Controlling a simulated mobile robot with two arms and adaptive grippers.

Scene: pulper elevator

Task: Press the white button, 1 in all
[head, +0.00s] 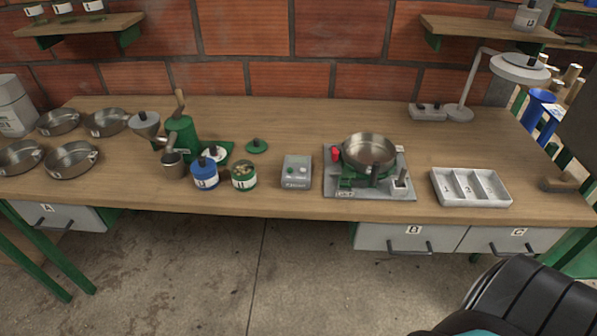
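A small grey control box (296,173) stands on the workbench near its front edge, about mid-picture. Its sloped face carries small round buttons, at least one pale or white and one green, too small to tell apart surely. A label on its lower front is too small to read. Neither of my grippers shows in the head view, and nothing touches the box.
Bare wood (300,120) lies behind the box. Part of my body fills the lower right.

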